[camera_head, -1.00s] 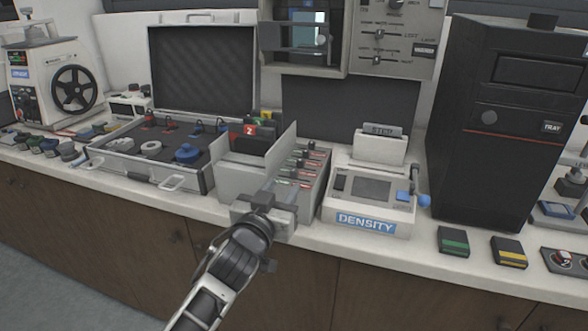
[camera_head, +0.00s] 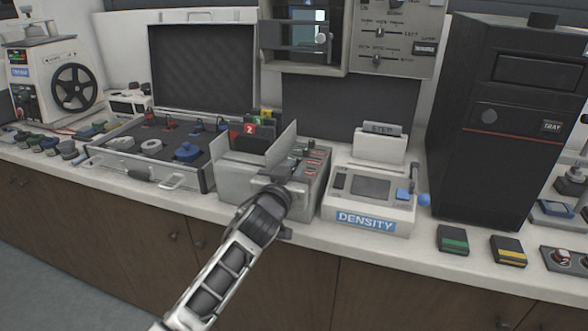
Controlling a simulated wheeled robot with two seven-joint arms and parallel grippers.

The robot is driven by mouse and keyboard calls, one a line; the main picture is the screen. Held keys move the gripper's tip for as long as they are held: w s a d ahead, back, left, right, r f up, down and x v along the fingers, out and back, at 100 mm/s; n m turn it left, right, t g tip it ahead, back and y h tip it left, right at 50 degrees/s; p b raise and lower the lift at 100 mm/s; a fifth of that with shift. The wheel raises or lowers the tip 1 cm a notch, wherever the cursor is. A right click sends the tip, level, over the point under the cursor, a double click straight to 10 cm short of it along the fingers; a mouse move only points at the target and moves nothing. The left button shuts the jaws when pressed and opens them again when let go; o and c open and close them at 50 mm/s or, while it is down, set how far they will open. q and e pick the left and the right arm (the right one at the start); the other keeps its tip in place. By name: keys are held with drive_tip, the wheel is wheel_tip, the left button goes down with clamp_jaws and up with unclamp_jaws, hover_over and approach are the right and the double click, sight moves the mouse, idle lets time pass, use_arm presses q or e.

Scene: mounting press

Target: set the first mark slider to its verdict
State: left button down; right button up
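The mark sliders (camera_head: 312,161) are on the sloping top of a grey box (camera_head: 303,205) at the middle of the counter. Several small dark knobs and reddish strips show there, in a row running front to back. My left gripper (camera_head: 284,178) is over the front part of this box, and its wrist covers the nearest sliders. I cannot see the fingertips clearly, nor whether they touch a slider or are open or shut. Numbered cards (camera_head: 249,131), one red with a 2, stand in the bin joined to the box's left side. My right gripper does not show.
The DENSITY device (camera_head: 366,222) stands close on the right of the slider box. An open case (camera_head: 130,178) lies to the left. The counter's front edge runs below.

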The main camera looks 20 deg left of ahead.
use_arm(q)
drive_tip(key=shift+d+b, duration=0.35)
drive_tip(key=shift+d, duration=0.9)
drive_tip(key=c, duration=1.4)
unclamp_jaws()
drive_tip(key=shift+a, duration=0.1)
drive_tip(key=shift+s, duration=0.1)
drive_tip(key=s, duration=1.6)
drive_tip(key=shift+a+b, duration=0.25)
drive_tip(key=shift+b, duration=0.15)
drive_tip(key=s+f+g+h, duration=0.1)
drive_tip(key=s+f+g, duration=0.1)
drive_tip(key=s+f, duration=0.3)
drive_tip(key=s+d+f+m+g, duration=0.1)
drive_tip(key=s+f+g, duration=0.2)
drive_tip(key=s+f, duration=0.3)
drive_tip(key=s+d+f+m+g+h, duration=0.1)
drive_tip(key=s+f, duration=0.5)
drive_tip(key=f, duration=0.6)
drive_tip(key=shift+s+d+f+g+h, duration=0.15)
drive_tip(key=shift+s+g+h, duration=0.15)
drive_tip(key=shift+g, duration=0.4)
